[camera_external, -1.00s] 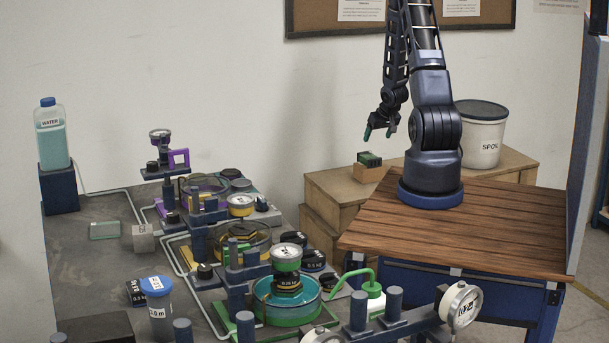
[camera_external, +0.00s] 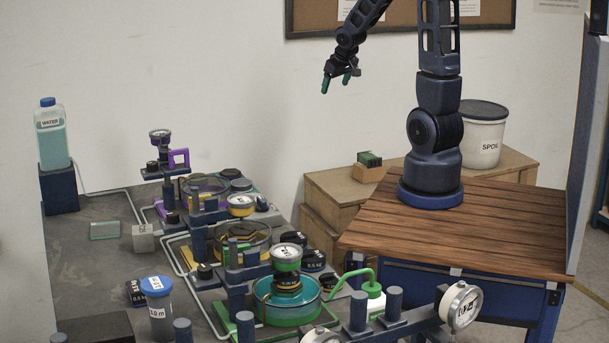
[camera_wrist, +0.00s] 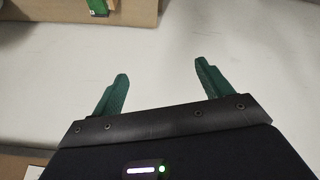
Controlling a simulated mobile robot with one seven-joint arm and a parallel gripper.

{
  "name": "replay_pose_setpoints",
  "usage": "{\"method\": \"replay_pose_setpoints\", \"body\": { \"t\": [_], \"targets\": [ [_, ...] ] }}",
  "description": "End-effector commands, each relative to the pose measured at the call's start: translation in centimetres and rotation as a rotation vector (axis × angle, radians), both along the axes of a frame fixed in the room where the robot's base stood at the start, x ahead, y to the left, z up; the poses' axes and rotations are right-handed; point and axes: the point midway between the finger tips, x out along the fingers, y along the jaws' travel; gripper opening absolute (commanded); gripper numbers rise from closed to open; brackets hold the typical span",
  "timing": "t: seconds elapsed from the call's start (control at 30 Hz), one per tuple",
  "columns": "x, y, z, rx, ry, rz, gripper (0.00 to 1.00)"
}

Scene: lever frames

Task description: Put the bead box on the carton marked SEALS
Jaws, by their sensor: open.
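My gripper (camera_external: 336,82) is open and empty, high in front of the wall, left of my arm's column. Its two green fingers (camera_wrist: 162,70) stand apart in the wrist view, with only pale surface between them. I cannot make out the word SEALS on any carton. Brown cartons (camera_external: 335,192) stand behind the wooden table, below and near my gripper. A small brown box with green pieces (camera_external: 369,167) sits on top of them. I cannot tell whether it is the bead box. In the wrist view, a brown edge with something green (camera_wrist: 98,7) shows at the top.
A white SPOIL bucket (camera_external: 482,138) stands on the cartons at right. A grey bench (camera_external: 88,260) at left is crowded with gauges, dishes and black weights. A WATER bottle (camera_external: 51,135) stands at its far left. The wooden tabletop (camera_external: 500,225) is clear around my base.

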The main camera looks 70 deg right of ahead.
Motion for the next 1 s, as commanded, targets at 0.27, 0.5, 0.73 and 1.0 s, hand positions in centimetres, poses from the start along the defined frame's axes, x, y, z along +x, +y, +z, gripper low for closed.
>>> {"method": "replay_pose_setpoints", "body": {
  "t": [0.27,0.5,0.73,1.0],
  "targets": [
    [-1.2,9.2,6.2,0.016,0.005,0.111,0.78],
    [-4.3,16.7,10.2,0.051,0.010,0.219,0.78],
    [-8.8,23.1,13.0,0.095,0.019,0.337,0.78],
    [-13.9,28.0,14.7,0.145,0.034,0.460,0.78]
  ]
}}
